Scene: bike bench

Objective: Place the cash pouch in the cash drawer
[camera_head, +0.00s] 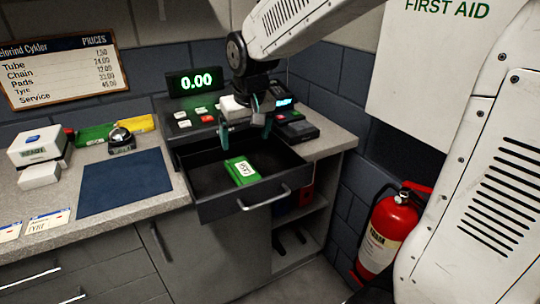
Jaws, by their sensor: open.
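The cash drawer (205,208) is pulled out from under the register (166,115), with its handle at the front. A green cash pouch (241,170) with a white label lies inside the drawer, toward its middle. My gripper (245,138) is above the rear part of the drawer, pointing down. Its two fingers are apart, with nothing visible between them. The pouch appears apart from the fingers, lower and nearer the drawer front.
On the counter (60,190) left of the drawer lie a blue mat (125,182), a bell (121,140) and white boxes (38,150). A card terminal (297,125) stands right of the register. A red fire extinguisher (386,232) hangs at the lower right.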

